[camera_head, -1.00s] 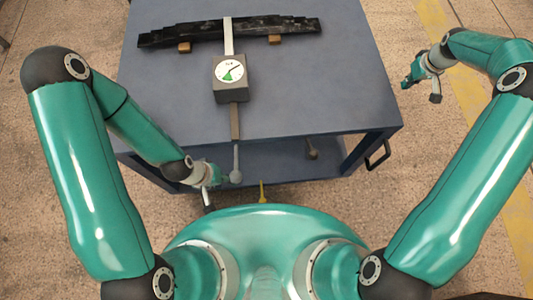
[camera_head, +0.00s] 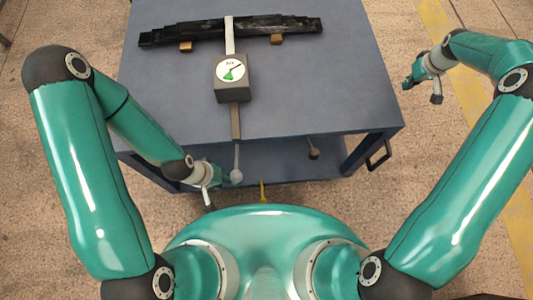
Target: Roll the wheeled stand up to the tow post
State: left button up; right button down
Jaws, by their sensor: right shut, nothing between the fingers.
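The wheeled stand seems to be the blue-grey cart (camera_head: 300,90) in front of me; its wheels are not visible. A grey box with a round dial (camera_head: 232,76) sits on its top, and a rod runs from it toward me, ending in a grey ball (camera_head: 236,177). A small yellow upright piece (camera_head: 262,189) shows near my body; I cannot tell whether it is the tow post. My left gripper (camera_head: 214,181) is low at the cart's near side, close to the grey ball; its fingers are too small to read. My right gripper (camera_head: 407,81) is shut and empty, right of the cart.
A black leaf spring (camera_head: 260,28) lies across the cart top on wooden blocks (camera_head: 186,46). A dark handle (camera_head: 379,154) sticks out at the cart's near right corner. A dark ball (camera_head: 314,154) shows below the top. Bare floor lies on the right, with a yellow stripe.

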notch_tip(320, 180, down, 4)
jog(key=b, duration=0.3)
jog(key=shift+f, duration=0.1)
dwell(0.5)
